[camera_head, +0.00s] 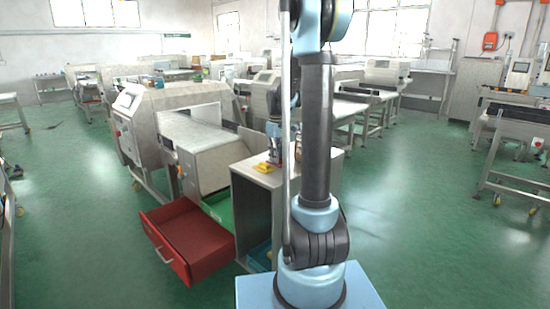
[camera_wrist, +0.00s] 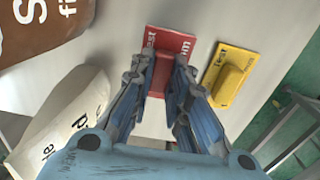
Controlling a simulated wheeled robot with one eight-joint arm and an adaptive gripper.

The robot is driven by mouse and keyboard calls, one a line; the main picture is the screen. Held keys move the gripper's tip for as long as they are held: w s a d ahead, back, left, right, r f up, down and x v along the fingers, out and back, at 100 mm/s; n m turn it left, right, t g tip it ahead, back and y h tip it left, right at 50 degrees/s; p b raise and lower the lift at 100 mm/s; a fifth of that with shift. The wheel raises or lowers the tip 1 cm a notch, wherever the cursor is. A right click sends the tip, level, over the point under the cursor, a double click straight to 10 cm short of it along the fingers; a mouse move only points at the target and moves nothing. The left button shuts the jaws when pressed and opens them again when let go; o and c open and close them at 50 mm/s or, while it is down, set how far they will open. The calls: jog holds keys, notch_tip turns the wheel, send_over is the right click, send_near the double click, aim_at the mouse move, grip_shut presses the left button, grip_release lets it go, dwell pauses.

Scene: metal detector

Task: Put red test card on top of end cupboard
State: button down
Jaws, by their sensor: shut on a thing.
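The red test card (camera_wrist: 172,42) is a flat red plate with a raised red block and white lettering. In the wrist view my gripper (camera_wrist: 162,68) is shut on it, one finger on either side of the block. The card is over the pale top of the end cupboard (camera_wrist: 215,25); I cannot tell whether it touches it. In the head view my gripper (camera_head: 274,152) is low over the cupboard (camera_head: 250,184), and the card is mostly hidden there.
A yellow test card (camera_wrist: 231,75) lies just right of the red one. A brown pack (camera_wrist: 45,30) and a cream pack (camera_wrist: 68,122) are on the left in the wrist view. In the head view a red drawer or bin (camera_head: 190,240) sticks out left of the cupboard.

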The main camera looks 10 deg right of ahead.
jog(key=c, duration=1.5)
grip_release()
jog(key=shift+c, duration=0.2)
notch_tip(320, 180, up, 12)
jog(key=s+m, duration=0.2)
jog(key=s, duration=0.8)
jog(key=s+f+m+t, duration=0.1)
jog(key=s+f+m, duration=0.1)
jog(key=s+f, duration=0.6)
jog(key=s+f+m+t, duration=0.1)
jog(key=s+f+m, duration=0.2)
jog(key=s+f, duration=0.6)
jog(key=s, duration=0.8)
jog(key=shift+a+f, duration=0.25)
jog(key=shift+s, duration=0.1)
